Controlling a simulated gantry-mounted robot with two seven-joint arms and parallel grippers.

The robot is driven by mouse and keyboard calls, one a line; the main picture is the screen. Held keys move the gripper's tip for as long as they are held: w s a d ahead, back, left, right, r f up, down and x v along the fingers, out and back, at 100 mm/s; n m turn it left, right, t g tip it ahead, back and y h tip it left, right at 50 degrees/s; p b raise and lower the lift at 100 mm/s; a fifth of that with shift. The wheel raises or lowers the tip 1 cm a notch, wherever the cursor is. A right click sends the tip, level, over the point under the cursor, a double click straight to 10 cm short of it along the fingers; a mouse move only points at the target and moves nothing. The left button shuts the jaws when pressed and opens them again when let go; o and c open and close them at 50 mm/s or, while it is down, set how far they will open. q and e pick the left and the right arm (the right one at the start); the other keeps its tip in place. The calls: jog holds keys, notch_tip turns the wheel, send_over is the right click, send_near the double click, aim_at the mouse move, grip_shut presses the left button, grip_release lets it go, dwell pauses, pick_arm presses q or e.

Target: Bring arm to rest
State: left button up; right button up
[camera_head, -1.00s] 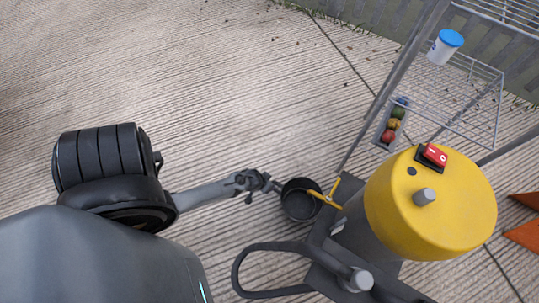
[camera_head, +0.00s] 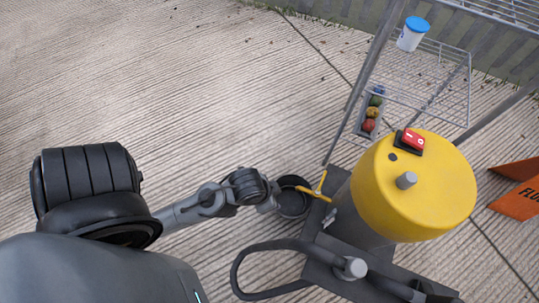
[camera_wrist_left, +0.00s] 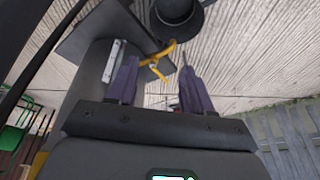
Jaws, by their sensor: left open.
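My left arm (camera_head: 180,212) comes in from the left of the head view and reaches to the right over the ground. Its wrist (camera_head: 247,186) is beside a dark round pot-like part (camera_head: 293,196) of a machine. The fingers cannot be made out clearly in the head view. In the left wrist view my left gripper (camera_wrist_left: 158,78) has its two purple-grey fingers apart with nothing between them. A yellow handle (camera_wrist_left: 158,60) and the dark round part (camera_wrist_left: 178,14) show beyond the fingertips. I cannot tell the gap to them. My right gripper is not in view.
The yellow-topped machine (camera_head: 415,190) with a red switch (camera_head: 412,139) stands at right. A black hose (camera_head: 240,270) curves at its front. Behind are a wire rack (camera_head: 440,80), a blue-lidded tub (camera_head: 411,36) and a tray of coloured balls (camera_head: 371,114). Open concrete (camera_head: 170,80) lies upper left.

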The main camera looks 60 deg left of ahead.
pick_arm(q)
jog(key=shift+s+d+r, duration=0.2)
jog(key=shift+r, duration=0.4)
notch_tip(320, 180, up, 64)
jog(key=p, duration=6.4)
notch_tip(320, 180, down, 75)
jog(key=b, duration=7.5)
jog(key=shift+f, duration=0.1)
jog(key=shift+c, duration=0.5)
